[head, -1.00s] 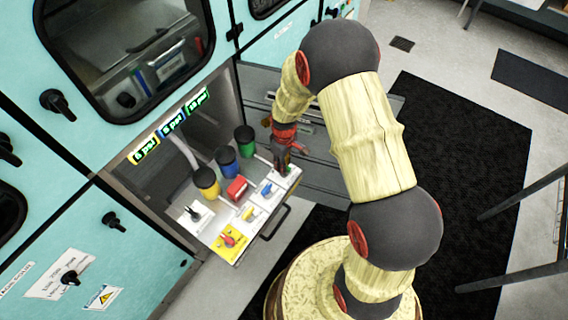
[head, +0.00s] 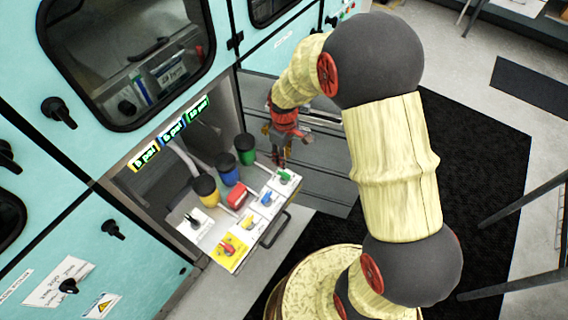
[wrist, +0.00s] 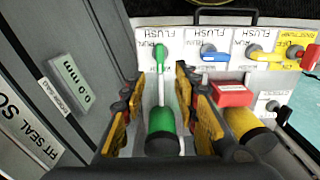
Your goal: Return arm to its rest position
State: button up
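My arm reaches from its base toward an open bay in a teal cabinet. My gripper (head: 279,158) points down above the far right end of a white control panel (head: 213,219). In the wrist view my gripper (wrist: 158,80) is open, with its yellow and black fingers apart and nothing between them held. The green valve handle (wrist: 159,58) shows beyond the fingertips, apart from them; it also shows in the head view (head: 285,177).
The panel carries a blue handle (head: 267,198), a yellow handle (head: 249,222), a red block (head: 237,195) and a red handle on yellow (head: 228,247). Blue (head: 228,173) and yellow (head: 205,188) canisters stand behind. Black mat (head: 485,165) lies right. Dark railings cross the right edge.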

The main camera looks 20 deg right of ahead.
jog(key=shift+r, duration=0.95)
jog(key=s+r+m+t, duration=0.2)
jog(key=s+r+m, duration=0.1)
jog(key=s+r, duration=0.7)
jog(key=s+r+m+t, duration=0.3)
jog(key=s+r, duration=0.8)
jog(key=r, duration=0.6)
jog(key=shift+s+a+r+m+t, duration=0.2)
jog(key=shift+r+m+t, duration=0.15)
jog(key=shift+m, duration=0.35)
